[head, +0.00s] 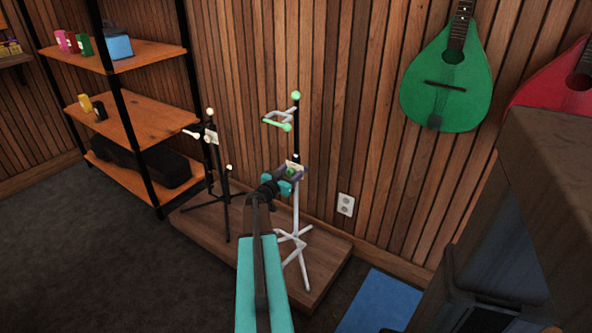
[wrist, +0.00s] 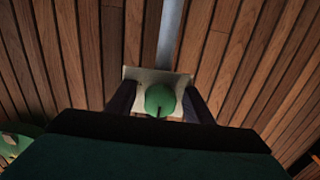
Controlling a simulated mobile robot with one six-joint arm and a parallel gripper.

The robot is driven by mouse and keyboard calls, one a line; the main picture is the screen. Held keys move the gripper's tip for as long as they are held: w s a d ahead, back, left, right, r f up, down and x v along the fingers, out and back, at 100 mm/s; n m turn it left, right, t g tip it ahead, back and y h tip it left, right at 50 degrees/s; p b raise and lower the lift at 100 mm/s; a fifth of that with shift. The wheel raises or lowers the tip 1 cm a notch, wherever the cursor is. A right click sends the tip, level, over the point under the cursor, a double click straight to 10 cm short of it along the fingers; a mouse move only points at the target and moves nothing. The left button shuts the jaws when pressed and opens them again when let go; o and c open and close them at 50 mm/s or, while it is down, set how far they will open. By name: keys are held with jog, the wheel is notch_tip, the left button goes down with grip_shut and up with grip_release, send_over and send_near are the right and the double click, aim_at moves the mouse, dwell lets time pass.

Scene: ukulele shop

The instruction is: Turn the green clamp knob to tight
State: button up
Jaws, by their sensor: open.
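The green clamp knob (wrist: 160,101) is a round knob with a small dark mark at its lower edge in the wrist view. It sits on a pale plate (wrist: 181,80) on a stand's pole. In the head view the knob (head: 291,172) is small and partly hidden by my gripper. The white stand (head: 296,213) has a green-tipped arm and a green top ball. My gripper (wrist: 160,96) is open, with one dark finger on each side of the knob. Gaps show between fingers and knob. The head view shows my gripper (head: 291,177) at the plate.
A second, black stand (head: 226,207) with its own pale plate is to the left on the same wooden platform (head: 323,262). A slatted wall is close behind. Shelves (head: 135,120) stand at left, a dark cabinet (head: 545,190) at right. A green instrument (head: 446,85) hangs on the wall.

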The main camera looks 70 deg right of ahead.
jog(key=c, duration=1)
jog(key=shift+m+p, duration=0.4)
jog(key=shift+m, duration=0.4)
jog(key=o, duration=1)
jog(key=shift+a, duration=0.15)
jog(key=p+v, duration=0.2)
jog(key=v, duration=1.1)
jog(key=shift+a, duration=0.3)
